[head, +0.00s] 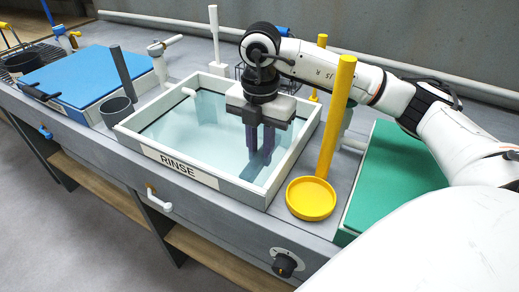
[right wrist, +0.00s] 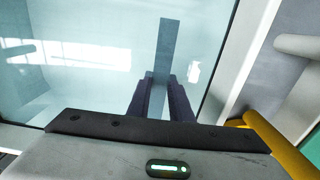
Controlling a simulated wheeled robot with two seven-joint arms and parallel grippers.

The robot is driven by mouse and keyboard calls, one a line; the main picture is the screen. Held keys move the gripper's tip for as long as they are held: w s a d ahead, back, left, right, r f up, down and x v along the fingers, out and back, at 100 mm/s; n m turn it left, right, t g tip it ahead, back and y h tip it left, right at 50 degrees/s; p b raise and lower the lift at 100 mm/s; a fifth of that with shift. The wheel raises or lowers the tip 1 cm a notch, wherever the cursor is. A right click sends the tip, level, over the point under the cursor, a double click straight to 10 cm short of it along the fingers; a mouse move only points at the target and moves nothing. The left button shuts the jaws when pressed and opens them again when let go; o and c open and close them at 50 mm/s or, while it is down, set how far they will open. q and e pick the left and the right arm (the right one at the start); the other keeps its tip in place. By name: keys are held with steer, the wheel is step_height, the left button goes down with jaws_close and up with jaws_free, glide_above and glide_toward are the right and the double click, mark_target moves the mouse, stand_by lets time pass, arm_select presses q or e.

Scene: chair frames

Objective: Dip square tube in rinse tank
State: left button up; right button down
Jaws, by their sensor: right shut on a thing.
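The rinse tank (head: 178,171) is a white-rimmed basin labelled RINSE, filled with pale clear liquid. Its liquid and rim also fill much of the right wrist view (right wrist: 235,60). My right gripper (head: 260,155) points down inside the tank's outline, near its right side. It is shut on the square tube, a slim blue-grey bar that shows below the fingers (head: 254,170) and runs out from between them in the right wrist view (right wrist: 166,45). The tube's lower part appears to be in the liquid; how deep, I cannot tell. My left gripper is not in view.
A yellow post (head: 336,120) with a round yellow dish (head: 311,199) stands just right of the tank. A green-topped basin (head: 395,175) lies further right. A grey cup (head: 118,110) and a blue-topped basin (head: 85,77) are to the left. A white post (head: 215,40) stands behind.

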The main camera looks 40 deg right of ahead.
steer(key=shift+w, duration=0.1)
steer(key=shift+w+a, duration=0.15)
steer(key=shift+w, duration=0.2)
steer(key=shift+s, duration=0.15)
steer(key=shift+s+d, duration=0.2)
steer(key=shift+s, duration=0.15)
steer(key=shift+w+a, duration=0.1)
steer(key=shift+w, duration=0.05)
steer(key=shift+w+a+p, duration=0.1)
steer(key=shift+w+p, duration=0.25)
